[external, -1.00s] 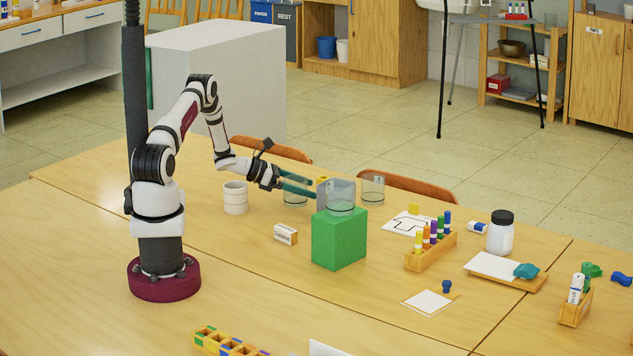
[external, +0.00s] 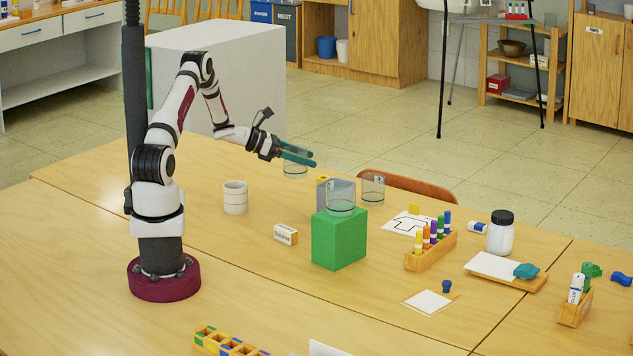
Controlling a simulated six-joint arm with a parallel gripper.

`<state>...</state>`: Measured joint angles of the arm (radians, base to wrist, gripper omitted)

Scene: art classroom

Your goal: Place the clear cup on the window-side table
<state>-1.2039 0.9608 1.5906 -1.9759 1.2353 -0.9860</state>
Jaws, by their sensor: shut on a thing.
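My gripper (external: 312,158) is shut on a clear cup (external: 295,172) and holds it upright above the table (external: 190,195), partly hidden by the fingers. A second clear cup (external: 341,205) stands on top of the green block (external: 338,240), to the right of and nearer than my gripper. A third clear cup (external: 373,189) stands behind it, beside a grey block (external: 344,187). I cannot tell which surface is the window-side table, as no window shows.
To the right are a marker rack (external: 430,252), a white jar (external: 500,237) and a paper tray (external: 505,270). A chair back (external: 410,186) rises behind the table.

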